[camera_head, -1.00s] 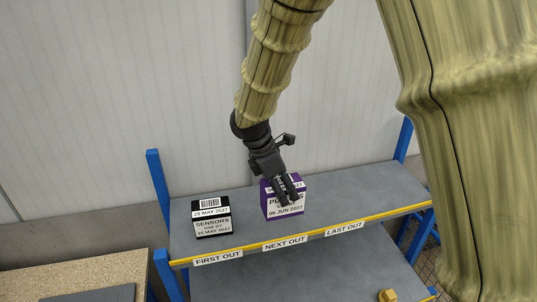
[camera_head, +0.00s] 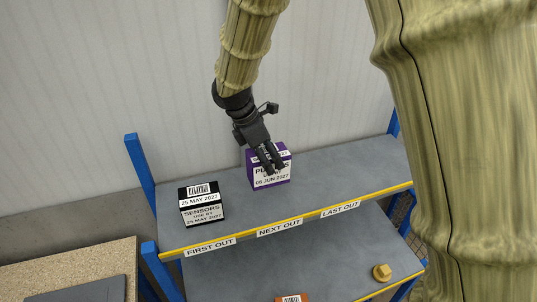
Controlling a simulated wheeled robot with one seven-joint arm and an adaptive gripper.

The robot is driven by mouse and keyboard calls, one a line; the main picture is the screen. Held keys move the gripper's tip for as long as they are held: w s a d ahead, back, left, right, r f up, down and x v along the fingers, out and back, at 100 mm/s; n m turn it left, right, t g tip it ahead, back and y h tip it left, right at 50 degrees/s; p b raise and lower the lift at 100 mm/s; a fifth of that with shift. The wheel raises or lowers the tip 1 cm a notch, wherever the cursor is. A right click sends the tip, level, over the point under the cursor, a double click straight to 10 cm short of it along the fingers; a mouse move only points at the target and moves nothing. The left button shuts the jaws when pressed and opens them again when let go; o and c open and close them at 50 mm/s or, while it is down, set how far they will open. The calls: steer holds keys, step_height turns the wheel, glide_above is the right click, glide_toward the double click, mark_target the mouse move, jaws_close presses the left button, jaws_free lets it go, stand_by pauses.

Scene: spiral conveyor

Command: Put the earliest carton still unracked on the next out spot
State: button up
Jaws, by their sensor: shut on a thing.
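A purple carton (camera_head: 253,172) with a white label reading 06 JUN 2027 is at the rack's top shelf, behind the NEXT OUT label (camera_head: 279,228). My gripper (camera_head: 270,160) is shut on it from above, and its fingers hide part of the lettering. I cannot tell for sure whether the carton's base touches the shelf. A black SENSORS carton (camera_head: 203,205), dated 25 MAY 2027, stands upright behind the FIRST OUT label (camera_head: 210,247). The shelf (camera_head: 340,175) behind the LAST OUT label (camera_head: 340,209) is bare.
Blue uprights (camera_head: 139,172) flank the rack. A lower shelf (camera_head: 290,262) holds a yellow knob-like thing (camera_head: 382,272) at right. An orange item (camera_head: 292,298) shows at the bottom edge. A speckled tabletop (camera_head: 115,260) with a dark panel stands at lower left.

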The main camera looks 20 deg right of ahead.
steer(key=shift+s+f, duration=0.45)
steer(key=shift+f+b, duration=0.35)
steer(key=shift+f, duration=0.05)
steer(key=f, duration=0.2)
steer(key=shift+w+f+b, duration=0.25)
steer(key=shift+f+b, duration=0.05)
steer(key=shift+b, duration=0.05)
steer(key=shift+s+f+b, duration=0.2)
steer(key=shift+f+b, duration=0.1)
steer(key=shift+f, duration=0.5)
steer(key=shift+w+f, duration=0.15)
steer(key=shift+f, duration=0.15)
steer(key=shift+f, duration=0.5)
steer(key=o, duration=1.2)
steer(key=shift+o, duration=0.2)
